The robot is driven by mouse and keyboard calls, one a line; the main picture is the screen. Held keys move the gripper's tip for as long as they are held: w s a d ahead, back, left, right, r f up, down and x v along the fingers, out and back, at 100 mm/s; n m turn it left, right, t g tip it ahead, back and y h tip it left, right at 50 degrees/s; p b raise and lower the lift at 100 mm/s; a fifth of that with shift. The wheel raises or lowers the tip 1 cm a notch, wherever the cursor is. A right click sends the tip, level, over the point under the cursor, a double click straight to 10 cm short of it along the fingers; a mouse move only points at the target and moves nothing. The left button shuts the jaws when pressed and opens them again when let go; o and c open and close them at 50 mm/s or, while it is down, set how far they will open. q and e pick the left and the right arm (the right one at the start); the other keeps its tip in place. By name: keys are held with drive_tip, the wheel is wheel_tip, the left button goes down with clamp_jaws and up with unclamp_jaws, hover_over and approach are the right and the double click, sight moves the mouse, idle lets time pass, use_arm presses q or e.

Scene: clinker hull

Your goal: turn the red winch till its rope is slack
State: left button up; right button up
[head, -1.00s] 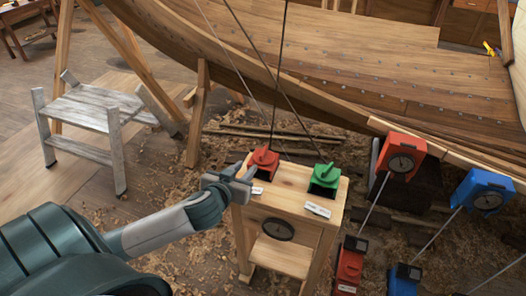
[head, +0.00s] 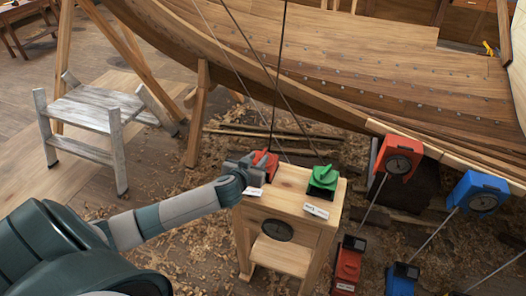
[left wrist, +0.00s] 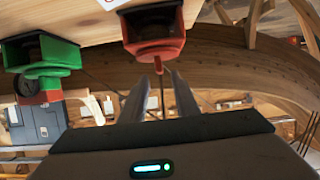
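The red winch (head: 268,160) sits at the back left of the top of a small wooden stand (head: 290,184). A dark rope runs up from it and looks straight. My left gripper (head: 255,162) is at the winch's left side and hides part of it. In the left wrist view the red winch (left wrist: 158,47) shows just past the two grey fingers (left wrist: 163,68). The fingers stand apart with a narrow gap and nothing visible held between them. I cannot tell whether they touch the winch. My right gripper is not in view.
A green winch (head: 323,180) stands right beside the red one, and a white label (head: 316,211) lies in front of it. The wooden hull (head: 370,70) rises behind. Red (head: 397,158) and blue (head: 482,190) gauge boxes stand at right. A grey step stool (head: 95,110) is at left.

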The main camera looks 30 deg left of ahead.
sight(262, 154)
use_arm(q)
drive_tip(key=shift+p+x, duration=0.5)
drive_tip(key=shift+x, duration=2.55)
clamp_jaws()
